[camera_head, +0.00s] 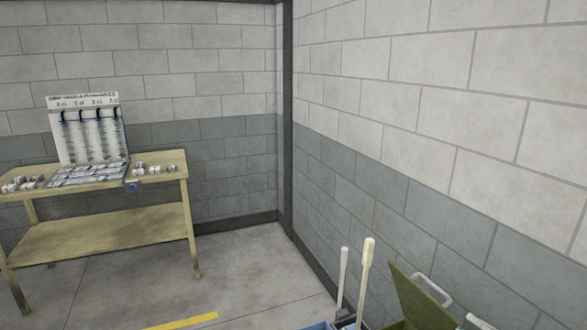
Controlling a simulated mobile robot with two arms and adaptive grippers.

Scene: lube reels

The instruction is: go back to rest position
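Neither of my grippers shows in the head view, and no part of my arms can be made out. The task names no object. The view takes in a corner of a room with a table at the left and some containers at the bottom right.
A yellowish table (120,230) with a lower shelf stands at the left, holding a display board (90,130) and several small metallic pieces (154,169). An open green bin (420,300) and two upright handles (366,270) stand by the right wall. The floor (250,275) between is clear.

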